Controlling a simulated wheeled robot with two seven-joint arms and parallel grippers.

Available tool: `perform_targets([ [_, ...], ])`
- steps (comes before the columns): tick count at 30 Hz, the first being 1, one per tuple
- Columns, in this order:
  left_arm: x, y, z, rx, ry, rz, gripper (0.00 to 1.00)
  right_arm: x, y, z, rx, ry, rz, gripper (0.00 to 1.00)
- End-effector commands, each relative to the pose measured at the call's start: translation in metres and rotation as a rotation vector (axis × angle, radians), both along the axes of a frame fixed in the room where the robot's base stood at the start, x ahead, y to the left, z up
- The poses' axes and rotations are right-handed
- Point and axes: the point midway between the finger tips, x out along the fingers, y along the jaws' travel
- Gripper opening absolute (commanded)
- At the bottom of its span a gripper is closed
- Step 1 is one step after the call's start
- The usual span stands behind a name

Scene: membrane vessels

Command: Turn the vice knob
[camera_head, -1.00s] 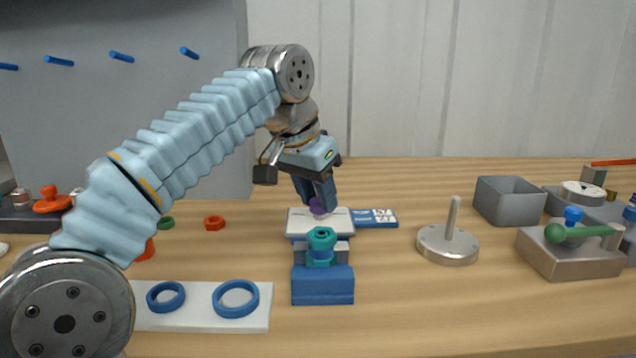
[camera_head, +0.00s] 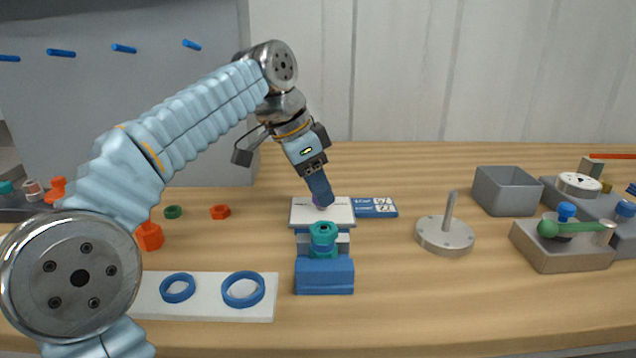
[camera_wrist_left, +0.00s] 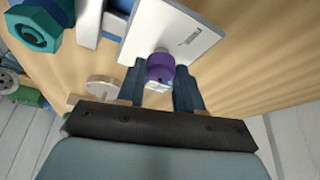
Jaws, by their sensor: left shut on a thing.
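The vice (camera_head: 324,278) stands on the table in the middle of the head view, with a blue body and a pale plate (camera_head: 340,214) at its far end. A teal hex part (camera_head: 323,237) sits at the vice; it also shows at the upper left of the wrist view (camera_wrist_left: 38,28). The purple vice knob (camera_wrist_left: 160,66) sticks out from the plate in the wrist view. My left gripper (camera_wrist_left: 161,76) has its blue fingers on either side of the knob and is shut on it. In the head view the left gripper (camera_head: 321,200) mostly hides the knob. My right gripper is not in view.
A white board with blue rings (camera_head: 210,307) lies front left. A round metal base with a post (camera_head: 445,236) stands right of the vice. A grey bin (camera_head: 506,192) and a block with a green-ended lever (camera_head: 562,250) are farther right.

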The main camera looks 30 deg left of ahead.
Motion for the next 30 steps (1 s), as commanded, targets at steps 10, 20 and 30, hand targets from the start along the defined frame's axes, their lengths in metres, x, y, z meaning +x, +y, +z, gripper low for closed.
perform_targets([
  [10,0.0,0.0,0.0,0.001,0.001,-0.005,0.05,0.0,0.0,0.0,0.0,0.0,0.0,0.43],
  [20,0.0,0.0,0.0,0.001,0.001,-0.003,0.61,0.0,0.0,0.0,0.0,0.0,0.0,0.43],
  [30,-0.006,0.007,0.021,0.0,-0.003,0.0,0.61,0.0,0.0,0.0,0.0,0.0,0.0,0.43],
])
